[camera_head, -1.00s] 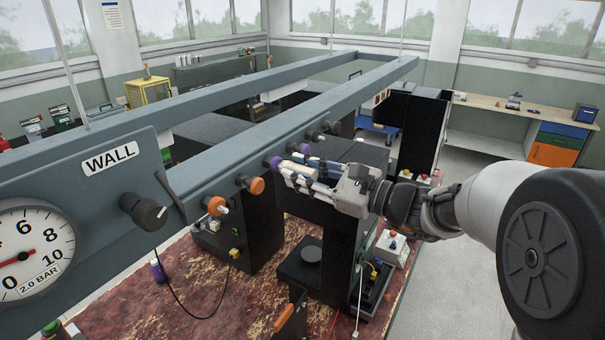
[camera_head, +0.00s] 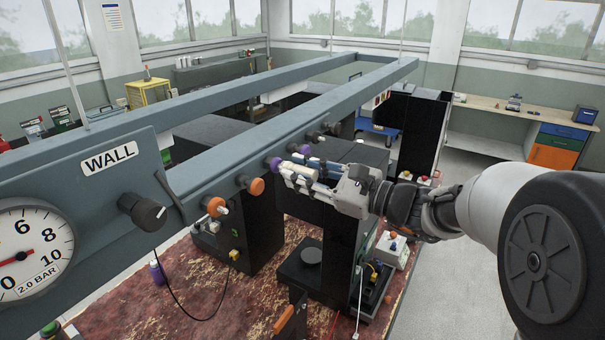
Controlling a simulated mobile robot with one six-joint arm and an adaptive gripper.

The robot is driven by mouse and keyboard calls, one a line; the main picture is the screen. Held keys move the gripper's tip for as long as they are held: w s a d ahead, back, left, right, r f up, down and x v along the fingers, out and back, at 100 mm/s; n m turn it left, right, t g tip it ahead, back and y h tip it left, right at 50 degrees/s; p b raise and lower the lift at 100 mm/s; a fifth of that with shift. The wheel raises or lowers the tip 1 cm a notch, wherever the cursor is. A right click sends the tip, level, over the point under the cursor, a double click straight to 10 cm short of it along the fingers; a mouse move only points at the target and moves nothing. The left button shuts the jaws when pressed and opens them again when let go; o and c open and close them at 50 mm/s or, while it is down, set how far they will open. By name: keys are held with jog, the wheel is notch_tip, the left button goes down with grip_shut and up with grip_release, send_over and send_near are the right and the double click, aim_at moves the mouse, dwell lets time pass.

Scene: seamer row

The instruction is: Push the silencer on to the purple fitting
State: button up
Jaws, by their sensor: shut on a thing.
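A purple fitting (camera_head: 275,163) sits on the side of the long grey beam, just left of my fingertips. A second purple fitting (camera_head: 304,149) is farther along the beam, behind my gripper. My gripper (camera_head: 297,174) reaches in from the right and is shut on the silencer (camera_head: 295,170), a pale cylinder lying between the fingers. The silencer's left end is at or very close to the nearer purple fitting. Whether they touch or are joined cannot be told at this size. The fingers hide part of the silencer.
Orange fittings (camera_head: 256,187) and dark knobs (camera_head: 143,211) line the grey beam (camera_head: 205,190) to the left. A pressure gauge (camera_head: 30,250) is at the near left. Black machine housings (camera_head: 335,235) stand below my gripper. A purple bottle (camera_head: 158,271) stands on the red-brown floor.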

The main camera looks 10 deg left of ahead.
jog(key=shift+w+a, duration=0.15)
jog(key=shift+a, duration=0.25)
jog(key=o, duration=1.1)
jog(key=v, duration=1.2)
